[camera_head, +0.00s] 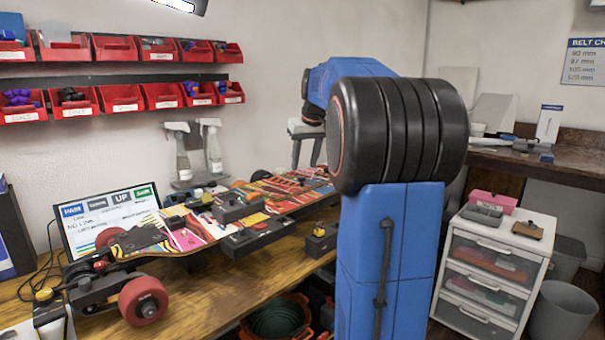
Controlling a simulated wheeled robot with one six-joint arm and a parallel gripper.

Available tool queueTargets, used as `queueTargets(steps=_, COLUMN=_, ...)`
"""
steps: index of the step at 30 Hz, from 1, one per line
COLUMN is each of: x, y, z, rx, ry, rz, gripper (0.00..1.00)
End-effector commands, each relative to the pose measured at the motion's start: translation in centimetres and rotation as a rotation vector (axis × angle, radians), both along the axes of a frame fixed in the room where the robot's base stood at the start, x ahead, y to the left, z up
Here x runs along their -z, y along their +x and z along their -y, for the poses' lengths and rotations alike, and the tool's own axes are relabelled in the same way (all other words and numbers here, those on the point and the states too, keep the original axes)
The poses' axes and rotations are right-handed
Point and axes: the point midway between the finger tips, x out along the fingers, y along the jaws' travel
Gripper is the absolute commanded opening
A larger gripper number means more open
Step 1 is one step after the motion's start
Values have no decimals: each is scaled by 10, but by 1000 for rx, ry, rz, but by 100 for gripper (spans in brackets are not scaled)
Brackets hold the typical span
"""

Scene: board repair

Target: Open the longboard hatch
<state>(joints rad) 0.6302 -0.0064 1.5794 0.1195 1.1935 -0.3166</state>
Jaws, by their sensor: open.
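The longboard (190,234) lies upside down along the workbench, with a colourful graphic underside and red wheels at its near left end. Black boxes are on and beside its middle, one with a small knob (229,197). I cannot tell which part is the hatch. My gripper (307,162) is open, pointing down above the far right part of the board, apart from it as far as I can see. Nothing shows between its fingers. My blue arm hides the board's far right end.
Spray bottles (183,155) stand at the wall behind the board. A tilted screen (110,218) is at the left. Red bins (115,50) hang on the wall. A white drawer unit (492,270) stands at the right.

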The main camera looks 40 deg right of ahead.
Motion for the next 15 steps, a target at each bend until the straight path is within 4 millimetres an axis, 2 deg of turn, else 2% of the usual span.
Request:
queueTargets(steps=6, x=30, y=11, z=3, rx=-1, ry=1, rz=-2, gripper=41)
queueTargets(steps=15, x=45, y=18, z=6, rx=-1, ry=0, rz=0, gripper=41)
